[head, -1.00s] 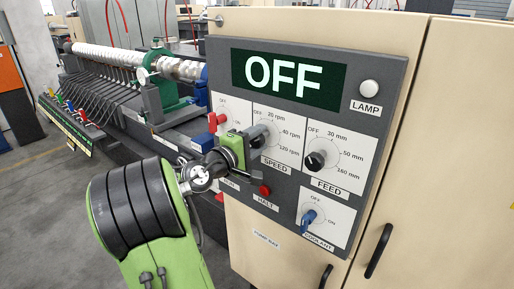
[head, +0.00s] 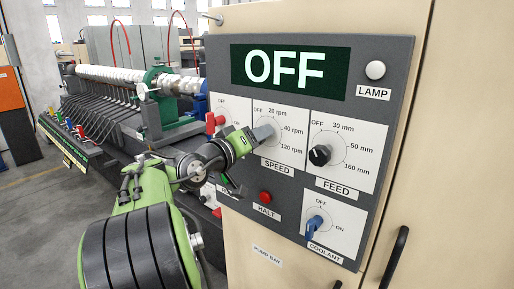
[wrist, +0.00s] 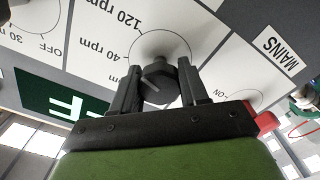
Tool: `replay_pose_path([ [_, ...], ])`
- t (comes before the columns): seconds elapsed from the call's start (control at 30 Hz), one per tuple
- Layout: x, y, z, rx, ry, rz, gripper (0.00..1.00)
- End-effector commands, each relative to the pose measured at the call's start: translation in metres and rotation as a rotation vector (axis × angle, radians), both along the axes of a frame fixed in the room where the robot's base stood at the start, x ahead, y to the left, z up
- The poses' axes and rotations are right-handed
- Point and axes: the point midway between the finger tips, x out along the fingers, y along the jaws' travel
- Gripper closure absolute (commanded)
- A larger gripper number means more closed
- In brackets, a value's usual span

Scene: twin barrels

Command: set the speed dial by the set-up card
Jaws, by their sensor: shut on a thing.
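The speed dial (wrist: 158,82) is a black knob on a white plate (head: 280,112) marked OFF, 20 rpm, 40 rpm and 120 rpm. My gripper (wrist: 160,88) is shut on it, one finger on each side, in the wrist view. In the head view my gripper (head: 263,134) reaches the plate from the left and hides most of the dial. A pale line shows on the knob's face, but I cannot tell which mark it points to. The panel display (head: 288,70) reads OFF. I can make out no set-up card.
The feed dial (head: 320,155) is to the right of the speed dial. The red halt button (head: 265,197) and blue coolant switch (head: 315,226) are below. A red mains switch (head: 213,122) is close on the left. The lamp (head: 375,70) is pale.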

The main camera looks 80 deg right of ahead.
Motion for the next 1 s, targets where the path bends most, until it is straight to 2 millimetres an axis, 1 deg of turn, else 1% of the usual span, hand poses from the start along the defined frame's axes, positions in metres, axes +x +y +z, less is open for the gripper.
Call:
replay_pose_path([
  [0.03, 0.0002, 0.0001, -0.0053, -0.009, -0.032, -0.001, 0.87],
  [0.2, 0.0006, -0.0001, -0.0047, -0.05, -0.129, 0.0, 0.87],
  [0.4, 0.0005, -0.0001, -0.0042, -0.079, -0.202, 0.0, 0.87],
  [0.63, 0.0005, -0.0001, -0.0036, -0.093, -0.237, -0.002, 0.87],
  [1.0, 0.0005, -0.0001, -0.0032, -0.094, -0.24, -0.002, 0.87],
])
